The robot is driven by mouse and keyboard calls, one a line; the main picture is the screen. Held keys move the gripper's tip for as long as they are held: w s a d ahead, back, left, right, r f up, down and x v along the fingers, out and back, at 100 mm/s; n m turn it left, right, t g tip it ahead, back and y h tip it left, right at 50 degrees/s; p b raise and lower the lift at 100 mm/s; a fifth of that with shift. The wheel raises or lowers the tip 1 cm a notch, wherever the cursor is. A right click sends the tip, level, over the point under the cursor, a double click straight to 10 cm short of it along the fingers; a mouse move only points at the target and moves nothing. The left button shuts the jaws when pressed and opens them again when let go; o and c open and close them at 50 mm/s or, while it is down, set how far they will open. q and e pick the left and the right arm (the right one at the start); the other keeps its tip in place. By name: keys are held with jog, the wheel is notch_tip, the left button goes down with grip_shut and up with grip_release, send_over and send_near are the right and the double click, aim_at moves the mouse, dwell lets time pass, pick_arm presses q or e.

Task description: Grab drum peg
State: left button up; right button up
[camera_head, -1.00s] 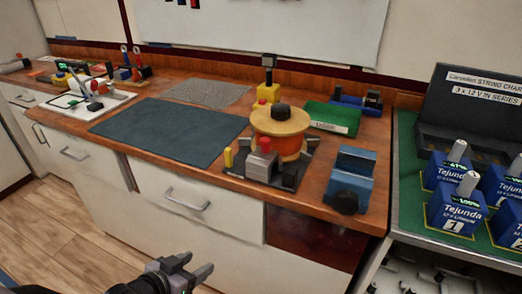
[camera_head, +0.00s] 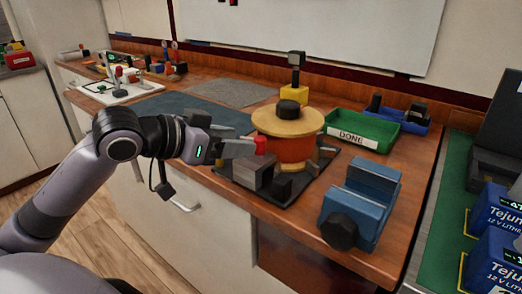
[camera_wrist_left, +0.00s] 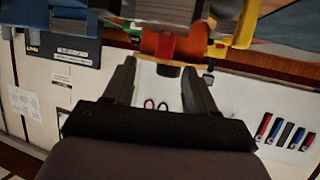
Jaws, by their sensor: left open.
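The drum (camera_head: 294,150) is an orange-red body with a wide tan top flange and a black knob (camera_head: 289,108). It stands on a dark base plate on the bench. A grey block (camera_head: 254,170) with a red cap (camera_head: 262,145) sits at its front left. My left gripper (camera_head: 251,143) is open and empty beside the red cap, with its fingers pointing right. The left wrist view looks inverted; a red part (camera_wrist_left: 163,46) shows beyond the fingers, and a yellow part (camera_wrist_left: 244,24) at upper right. I cannot tell which part is the drum peg. My right gripper is not in view.
A blue vise-like block (camera_head: 362,200) stands at the bench's front right. A green DONE tray (camera_head: 352,141) and a blue tray (camera_head: 412,122) lie behind. A yellow-based post (camera_head: 295,72) stands behind the drum.

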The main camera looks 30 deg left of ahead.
aim_at(245, 160)
pick_arm(q)
jog(key=w, duration=0.1)
jog(key=w+f, duration=0.2)
jog(key=shift+d+f, duration=0.1)
jog(key=shift+d, duration=0.15)
jog(key=shift+x, duration=0.85)
grip_shut()
